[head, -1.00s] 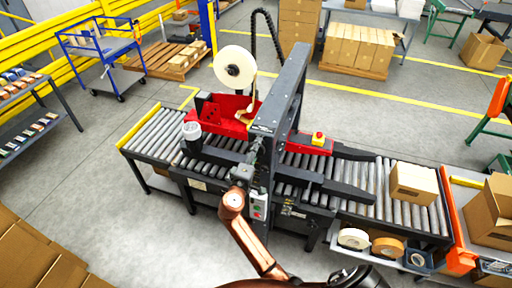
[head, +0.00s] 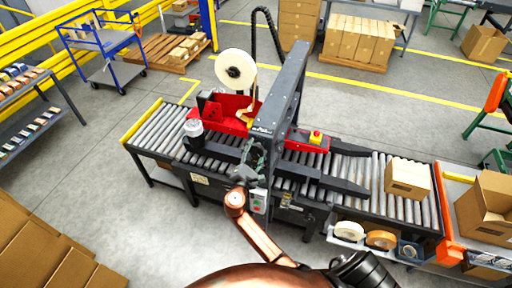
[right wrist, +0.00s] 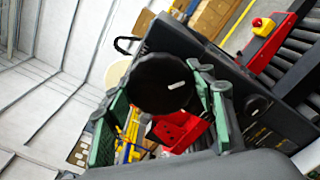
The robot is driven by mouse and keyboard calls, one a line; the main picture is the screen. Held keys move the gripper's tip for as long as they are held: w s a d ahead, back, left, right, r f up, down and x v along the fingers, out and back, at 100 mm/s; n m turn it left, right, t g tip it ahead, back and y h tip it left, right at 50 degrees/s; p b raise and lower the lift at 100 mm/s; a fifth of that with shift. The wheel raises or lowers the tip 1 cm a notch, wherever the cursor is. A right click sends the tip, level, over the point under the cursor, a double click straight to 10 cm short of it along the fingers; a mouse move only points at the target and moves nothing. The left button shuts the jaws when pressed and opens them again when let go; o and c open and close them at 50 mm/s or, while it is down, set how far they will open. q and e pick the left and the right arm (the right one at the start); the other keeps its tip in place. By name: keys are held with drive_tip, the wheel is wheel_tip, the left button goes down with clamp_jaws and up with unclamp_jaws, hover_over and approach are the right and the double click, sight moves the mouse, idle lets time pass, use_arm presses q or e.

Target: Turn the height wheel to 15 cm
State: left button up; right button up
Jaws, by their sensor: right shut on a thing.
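The height wheel (right wrist: 160,84) is a round black handwheel with a small white mark on its face, seen in the right wrist view against the dark upright of the case sealer (head: 285,95). My right gripper (right wrist: 158,88) has its green-padded fingers on either side of the wheel and is shut on it. In the head view, my right gripper (head: 252,160) is at the near side of the upright and largely hides the wheel. The height reading cannot be made out. My left gripper is not in view.
A red tape head with a tape roll (head: 235,68) sits beside the upright. A carton (head: 408,178) rests on the roller conveyor at right. Tape rolls (head: 349,231) lie on a shelf below.

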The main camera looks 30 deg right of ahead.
drive_tip(key=shift+f+n+p, duration=0.1)
drive_tip(key=shift+n+p, duration=0.2)
drive_tip(key=shift+n, duration=1.4)
drive_tip(key=o, duration=1.2)
drive_tip(key=shift+a, duration=0.1)
drive_tip(key=v, duration=1.2)
